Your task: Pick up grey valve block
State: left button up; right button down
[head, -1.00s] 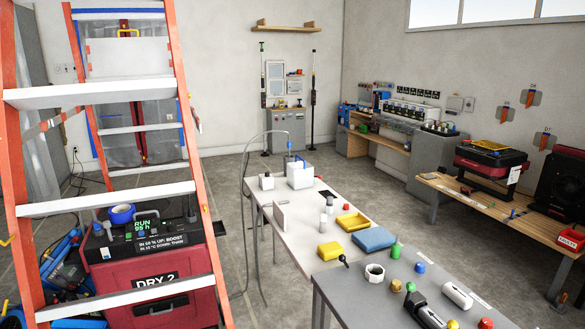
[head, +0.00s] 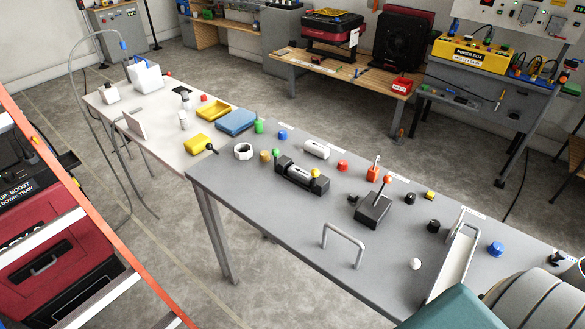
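On the grey table (head: 285,238), a dark grey block (head: 372,210) with an upright, orange-topped lever stands right of the middle; it may be the valve block. I cannot tell for certain which one is the grey valve block. Neither of my grippers is in view.
Small coloured caps and knobs, a white cylinder (head: 316,149), a grey handle (head: 343,246) and a pale tray (head: 455,262) share the table. A white table (head: 160,143) adjoins it at left. An orange ladder (head: 95,230) stands at the left. Floor before the table is clear.

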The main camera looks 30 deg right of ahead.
aim_at(302, 177)
jog(key=i+j+z, duration=0.5)
jog(key=z, duration=0.25)
jog(key=i+j+z, duration=0.2)
jog(key=j+z, duration=0.15)
jog(key=j, duration=0.1)
